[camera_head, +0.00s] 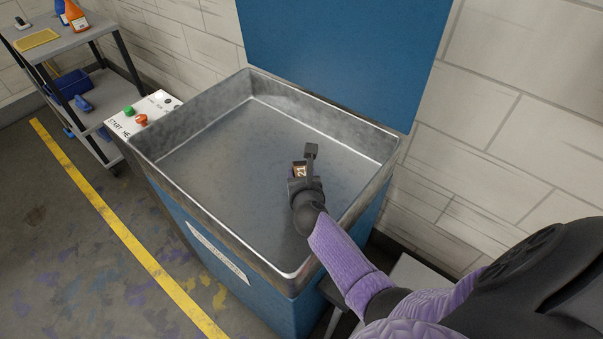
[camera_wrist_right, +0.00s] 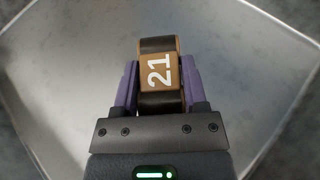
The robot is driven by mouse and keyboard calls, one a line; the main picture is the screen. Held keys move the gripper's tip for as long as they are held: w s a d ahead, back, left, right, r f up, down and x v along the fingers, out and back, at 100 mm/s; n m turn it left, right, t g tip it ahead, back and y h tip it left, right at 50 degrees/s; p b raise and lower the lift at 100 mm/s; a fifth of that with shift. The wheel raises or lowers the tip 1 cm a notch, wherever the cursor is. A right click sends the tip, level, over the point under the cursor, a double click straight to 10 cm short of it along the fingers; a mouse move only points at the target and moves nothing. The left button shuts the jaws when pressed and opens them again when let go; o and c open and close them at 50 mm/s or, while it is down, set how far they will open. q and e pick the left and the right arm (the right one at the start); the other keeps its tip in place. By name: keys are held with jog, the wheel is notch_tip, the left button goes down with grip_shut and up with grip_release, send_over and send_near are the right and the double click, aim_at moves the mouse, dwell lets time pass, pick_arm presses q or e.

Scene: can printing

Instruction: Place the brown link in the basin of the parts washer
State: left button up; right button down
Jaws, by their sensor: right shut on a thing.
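The brown link (camera_wrist_right: 158,76) has a white "21" on its face and dark ends. My right gripper (camera_head: 305,165) is shut on it, with a purple-padded finger on each side in the right wrist view (camera_wrist_right: 158,85). In the head view the brown link (camera_head: 299,172) shows small between the fingers, partly hidden by the gripper. The gripper and link are over the right part of the grey metal basin (camera_head: 215,165) of the blue parts washer. I cannot tell whether the link touches the basin floor. My left gripper is not in view.
The basin has raised walls all round and its visible floor is empty. The blue lid (camera_head: 340,50) stands open at the back. A control panel (camera_head: 143,113) with green and red buttons sits at the left. A grey cart (camera_head: 62,45) with bottles stands farther left.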

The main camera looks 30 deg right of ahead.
jog(key=shift+c, duration=0.6)
grip_release()
jog(key=shift+r, duration=0.25)
jog(key=shift+r+p, duration=0.6)
jog(key=shift+p, duration=0.05)
jog(key=p+v, duration=0.4)
jog(key=v, duration=0.8)
jog(key=shift+f, duration=0.15)
